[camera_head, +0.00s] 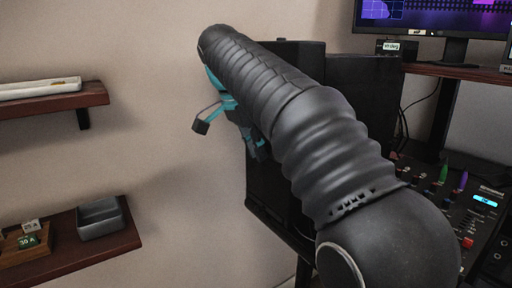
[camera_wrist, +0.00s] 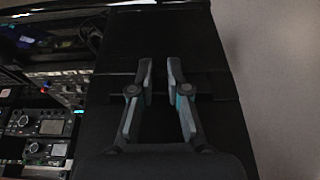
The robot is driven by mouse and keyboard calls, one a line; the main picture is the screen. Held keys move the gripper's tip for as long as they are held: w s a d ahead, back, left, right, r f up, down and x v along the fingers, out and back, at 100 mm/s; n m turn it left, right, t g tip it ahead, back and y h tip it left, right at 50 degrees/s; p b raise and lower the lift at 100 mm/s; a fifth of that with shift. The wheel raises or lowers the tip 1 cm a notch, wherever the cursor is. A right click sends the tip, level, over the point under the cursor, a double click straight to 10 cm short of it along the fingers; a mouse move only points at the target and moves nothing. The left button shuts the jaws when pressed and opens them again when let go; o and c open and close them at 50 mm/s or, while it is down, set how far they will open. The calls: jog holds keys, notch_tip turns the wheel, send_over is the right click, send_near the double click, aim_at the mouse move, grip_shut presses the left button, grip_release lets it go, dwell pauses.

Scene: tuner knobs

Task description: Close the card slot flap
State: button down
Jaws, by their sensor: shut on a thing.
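My gripper (camera_wrist: 160,68) reaches over a black cabinet (camera_wrist: 110,88) in the wrist view. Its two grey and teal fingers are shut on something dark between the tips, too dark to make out. A horizontal ledge or seam crosses the cabinet behind the fingers. I cannot tell the card slot flap apart from the black cabinet face. In the head view, teal parts of my gripper (camera_head: 228,104) show at the left of my arm, beside the black cabinet (camera_head: 262,185). My arm hides much of the cabinet there.
A control panel with knobs (camera_head: 470,225) stands at the right in the head view. A monitor (camera_head: 435,15) is above it. Wall shelves (camera_head: 60,103) are at the left, the lower one with a grey tray (camera_head: 100,220). Rack equipment (camera_wrist: 40,125) is at the wrist view's left.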

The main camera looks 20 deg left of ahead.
dwell(0.4)
jog(key=c, duration=1.1)
grip_release()
jog(key=shift+c, duration=0.2)
jog(key=shift+r, duration=0.1)
jog(key=s+a+r, duration=0.2)
jog(key=s+a, duration=0.6)
jog(key=s, duration=0.2)
jog(key=shift+a+r, duration=0.25)
